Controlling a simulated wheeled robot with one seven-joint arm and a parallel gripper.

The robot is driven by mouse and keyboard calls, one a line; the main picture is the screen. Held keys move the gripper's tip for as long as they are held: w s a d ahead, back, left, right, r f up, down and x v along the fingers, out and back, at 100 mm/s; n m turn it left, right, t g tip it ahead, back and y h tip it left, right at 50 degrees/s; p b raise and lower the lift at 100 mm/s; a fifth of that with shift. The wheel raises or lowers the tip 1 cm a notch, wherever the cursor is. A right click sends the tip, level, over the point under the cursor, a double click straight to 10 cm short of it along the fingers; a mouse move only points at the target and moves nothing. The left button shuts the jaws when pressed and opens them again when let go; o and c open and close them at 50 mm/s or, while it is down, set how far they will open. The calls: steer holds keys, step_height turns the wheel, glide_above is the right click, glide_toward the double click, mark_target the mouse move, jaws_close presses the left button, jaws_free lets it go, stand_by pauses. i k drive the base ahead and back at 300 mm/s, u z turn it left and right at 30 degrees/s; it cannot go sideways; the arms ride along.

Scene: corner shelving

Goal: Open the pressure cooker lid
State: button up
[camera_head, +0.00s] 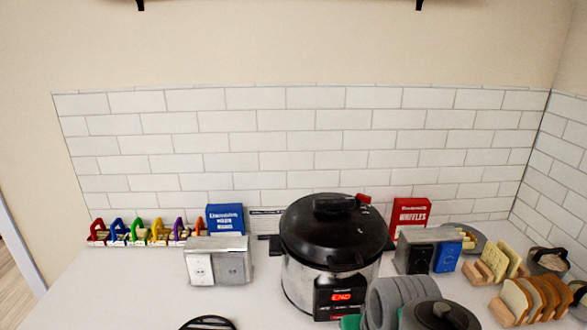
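The pressure cooker (300,283) stands on the counter right of centre, a steel pot with a black front panel and a lit red display that seems to read "END". Its black domed lid (310,235) sits on top and looks closed, with a black handle (333,204) at the crown. A small red part (363,198) shows at the lid's back right. I cannot make out my gripper in this view.
A grey outlet box (218,262) stands left of the cooker. Blue (225,219) and red (411,212) boxes stand behind. Coloured handled items line the back left. Bread slices in a rack (535,297) are at right. A tiled wall (300,140) closes the back.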

mark_target(344, 242)
steer(key=z, duration=2.3)
steer(key=k, duration=1.35)
steer(key=u, duration=2.2)
steer(key=i, duration=0.5)
steer(key=u, duration=0.05)
